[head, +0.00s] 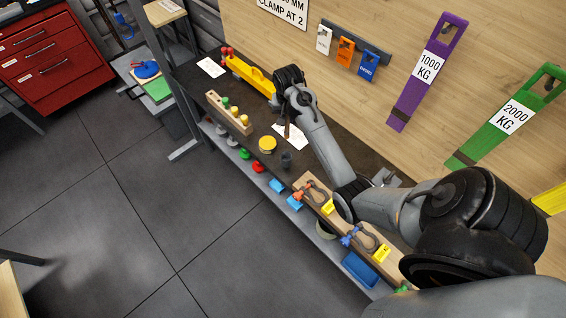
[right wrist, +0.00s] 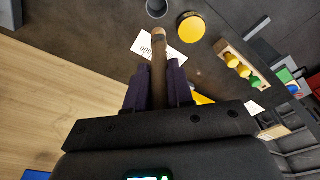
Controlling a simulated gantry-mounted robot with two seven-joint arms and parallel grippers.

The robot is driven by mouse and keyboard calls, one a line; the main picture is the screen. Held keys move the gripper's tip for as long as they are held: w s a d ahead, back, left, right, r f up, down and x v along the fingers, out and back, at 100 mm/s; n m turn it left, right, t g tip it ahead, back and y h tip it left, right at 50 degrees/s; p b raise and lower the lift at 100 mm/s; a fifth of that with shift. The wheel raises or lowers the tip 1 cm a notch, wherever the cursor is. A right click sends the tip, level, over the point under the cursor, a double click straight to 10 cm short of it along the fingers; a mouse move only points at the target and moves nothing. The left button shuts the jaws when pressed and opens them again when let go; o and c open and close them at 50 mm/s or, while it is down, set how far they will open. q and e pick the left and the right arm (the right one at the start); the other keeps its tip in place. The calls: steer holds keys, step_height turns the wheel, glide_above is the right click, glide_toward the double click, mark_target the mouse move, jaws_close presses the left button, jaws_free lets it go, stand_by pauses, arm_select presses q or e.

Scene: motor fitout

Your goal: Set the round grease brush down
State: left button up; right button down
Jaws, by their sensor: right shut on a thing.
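The round grease brush (right wrist: 158,62) shows in the right wrist view as a brown rod between the fingers, its tip pointing away from the hand. My right gripper (right wrist: 158,85) is shut on it. In the head view the gripper (head: 287,122) hangs over the back part of the dark bench, and the brush is small and mostly hidden by the hand. A white printed card (head: 294,138) lies on the bench close by; it also shows behind the brush tip in the wrist view (right wrist: 143,46). I cannot tell whether the brush touches the bench. My left gripper is not in view.
A yellow round tin (head: 267,144) and a dark cup (head: 286,160) stand nearer the front edge. A wooden peg block (head: 228,113) is to the left, a yellow holder (head: 248,74) behind it. Clamps on a board (head: 323,205) lie to the right. The wooden wall is close behind.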

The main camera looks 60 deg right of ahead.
steer(key=shift+f, duration=0.1)
step_height(320, 180, down, 17)
steer(key=p, duration=0.2)
steer(key=shift+f, duration=0.2)
stand_by(0.4)
steer(key=shift+f, duration=0.1)
steer(key=shift+f, duration=0.1)
steer(key=c, duration=1)
jaws_free()
